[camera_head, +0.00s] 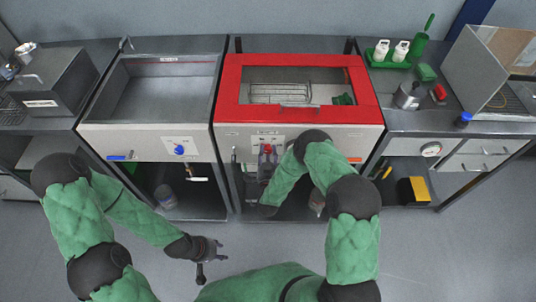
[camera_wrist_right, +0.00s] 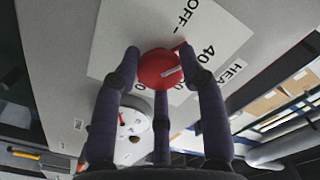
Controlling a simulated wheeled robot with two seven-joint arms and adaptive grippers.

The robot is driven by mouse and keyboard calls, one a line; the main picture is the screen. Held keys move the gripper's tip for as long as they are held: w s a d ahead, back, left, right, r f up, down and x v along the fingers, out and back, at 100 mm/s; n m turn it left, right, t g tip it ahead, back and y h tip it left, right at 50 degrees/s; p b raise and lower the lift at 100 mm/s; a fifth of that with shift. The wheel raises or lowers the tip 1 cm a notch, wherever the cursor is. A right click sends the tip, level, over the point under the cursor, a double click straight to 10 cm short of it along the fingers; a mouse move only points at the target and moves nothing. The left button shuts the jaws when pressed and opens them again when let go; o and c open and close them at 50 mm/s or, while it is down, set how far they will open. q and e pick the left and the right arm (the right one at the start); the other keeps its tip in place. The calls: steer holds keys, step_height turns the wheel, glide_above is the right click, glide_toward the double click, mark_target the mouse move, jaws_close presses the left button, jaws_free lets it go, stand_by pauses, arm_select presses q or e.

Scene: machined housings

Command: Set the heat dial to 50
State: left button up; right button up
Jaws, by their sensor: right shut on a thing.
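The heat dial (camera_wrist_right: 158,70) is a round red knob on a white label plate (camera_wrist_right: 125,38) in the right wrist view. The plate shows OFF, 40 and part of the word HEAT. A red tab on the dial points to the upper right, between OFF and 40; a pale line crosses its face. My right gripper (camera_wrist_right: 160,75) is shut on the dial, its dark fingers around the rim. In the head view it reaches the front panel of the red-framed machine (camera_head: 230,95). My left gripper (camera_head: 208,252) hangs over the floor, away from the machines; its finger opening is unclear.
A white round gauge (camera_wrist_right: 133,122) sits beside the dial plate. In the head view, an open basin (camera_head: 160,115) with a blue knob (camera_head: 179,150) stands left. A counter at right holds a green tray (camera_head: 378,60) and a metal pot (camera_head: 408,96). The floor in front is clear.

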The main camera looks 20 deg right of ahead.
steer(key=m, duration=0.1)
steer(key=m+b, duration=0.1)
steer(key=m, duration=0.1)
steer(key=m+b, duration=0.1)
steer(key=shift+w+d+r+m, duration=0.2)
steer(key=shift+r+m, duration=0.1)
steer(key=shift+m, duration=0.1)
steer(key=m+b, duration=0.2)
steer(key=m, duration=0.2)
steer(key=shift+m, duration=0.3)
steer(key=m+b, duration=0.2)
steer(key=m, duration=0.2)
steer(key=shift+f+m, duration=0.15)
steer(key=shift+m, duration=0.15)
steer(key=shift+d+m+b, duration=0.1)
steer(key=shift+m+b, duration=0.95)
steer(key=shift+m, duration=1.05)
steer(key=shift+s+f, duration=0.1)
steer(key=o, duration=1)
steer(key=shift+o, duration=0.5)
steer(key=shift+d+f, duration=0.1)
steer(key=shift+s, duration=0.1)
